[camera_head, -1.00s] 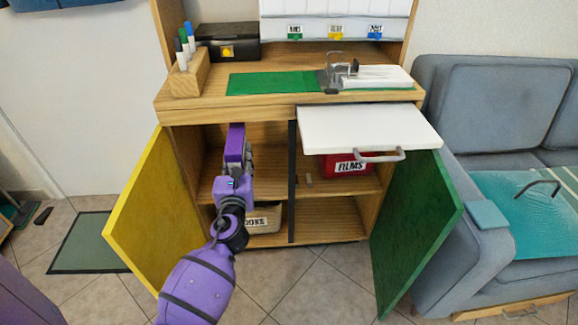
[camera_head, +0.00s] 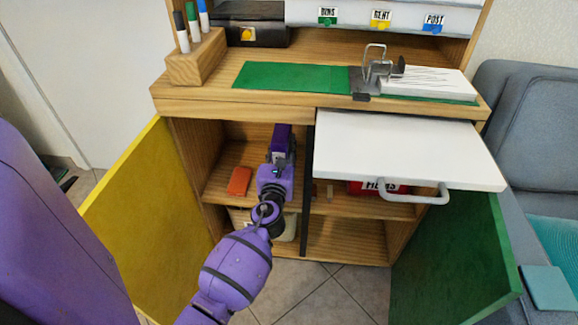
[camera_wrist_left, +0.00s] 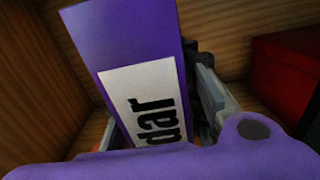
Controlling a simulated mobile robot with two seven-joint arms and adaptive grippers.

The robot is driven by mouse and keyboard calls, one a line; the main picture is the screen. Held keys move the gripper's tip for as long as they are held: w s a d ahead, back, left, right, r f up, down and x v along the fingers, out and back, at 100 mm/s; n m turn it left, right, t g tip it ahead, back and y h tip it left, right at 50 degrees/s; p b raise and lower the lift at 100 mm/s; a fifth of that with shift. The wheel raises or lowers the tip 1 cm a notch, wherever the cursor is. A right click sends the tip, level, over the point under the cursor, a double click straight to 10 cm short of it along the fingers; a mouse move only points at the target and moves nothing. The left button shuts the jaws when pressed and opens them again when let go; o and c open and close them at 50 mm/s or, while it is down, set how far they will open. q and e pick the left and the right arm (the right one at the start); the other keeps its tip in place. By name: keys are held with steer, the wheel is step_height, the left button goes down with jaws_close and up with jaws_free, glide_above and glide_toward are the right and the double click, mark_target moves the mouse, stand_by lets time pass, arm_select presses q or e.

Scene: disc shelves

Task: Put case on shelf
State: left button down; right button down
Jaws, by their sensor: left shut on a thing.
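The purple case (camera_head: 282,138) stands roughly upright, slightly tilted, inside the left compartment of the open cabinet, above the middle shelf (camera_head: 222,186). In the left wrist view the case (camera_wrist_left: 105,40) has a white label, of which "dar" is readable. My left gripper (camera_head: 277,160) is shut on the case, with its fingers on either side of it. I cannot tell whether the case's base touches the shelf. My right gripper is not in view.
An orange block (camera_head: 239,181) lies on the shelf left of my gripper. A dark divider (camera_head: 307,185) is close on the right. The yellow door (camera_head: 145,205) and green door (camera_head: 450,250) stand open. A white pull-out board (camera_head: 410,150) overhangs a red FILMS box (camera_head: 375,188).

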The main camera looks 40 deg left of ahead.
arm_select(q)
step_height(320, 180, down, 4)
steer(key=b, duration=0.2)
steer(key=shift+w+f+b, duration=0.1)
steer(key=shift+b, duration=0.25)
steer(key=shift+r, duration=0.2)
steer(key=shift+f, duration=0.3)
steer(key=c, duration=1.3)
jaws_free()
steer(key=shift+o, duration=0.2)
